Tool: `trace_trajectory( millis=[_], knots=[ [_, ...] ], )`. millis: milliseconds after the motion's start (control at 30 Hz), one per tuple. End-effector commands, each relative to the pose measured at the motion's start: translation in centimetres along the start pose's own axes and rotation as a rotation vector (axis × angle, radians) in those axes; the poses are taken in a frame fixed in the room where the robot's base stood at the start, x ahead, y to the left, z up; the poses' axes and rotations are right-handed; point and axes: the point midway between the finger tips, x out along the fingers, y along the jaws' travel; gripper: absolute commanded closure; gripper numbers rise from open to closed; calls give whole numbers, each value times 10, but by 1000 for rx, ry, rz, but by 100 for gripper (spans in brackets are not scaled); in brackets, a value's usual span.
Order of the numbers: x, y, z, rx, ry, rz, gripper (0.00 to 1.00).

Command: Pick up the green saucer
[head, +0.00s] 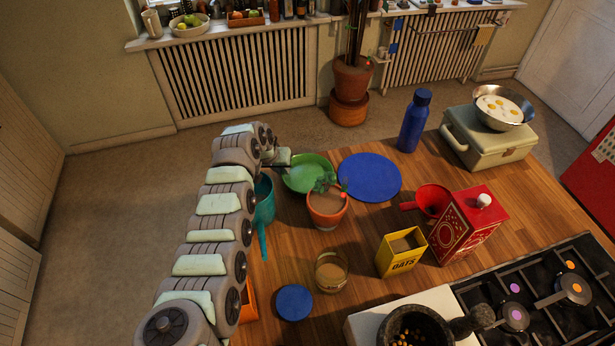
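The green saucer (305,172) lies toward the far left side of the wooden island, left of the blue round mat. A terracotta pot with a small plant (327,203) stands in front of it and covers part of its near right edge. My gripper (289,165) is at the saucer's left edge, with my arm reaching in from the lower left. The fingers are small and partly hidden, so I cannot tell whether they are open or touching the rim.
A glass (330,271) and yellow oats box (401,252) stand nearer.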

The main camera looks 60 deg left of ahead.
Motion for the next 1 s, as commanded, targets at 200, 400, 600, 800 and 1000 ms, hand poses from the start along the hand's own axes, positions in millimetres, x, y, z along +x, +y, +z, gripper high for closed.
trace_trajectory(
  millis=[200, 400, 600, 800, 1000],
  knots=[
    [0, 0, 0, 0, 0, 0, 100],
    [0, 0, 0, 0, 0, 0, 100],
    [0, 0, 0, 0, 0, 0, 100],
    [0, 0, 0, 0, 0, 0, 100],
    [0, 0, 0, 0, 0, 0, 100]
  ],
)
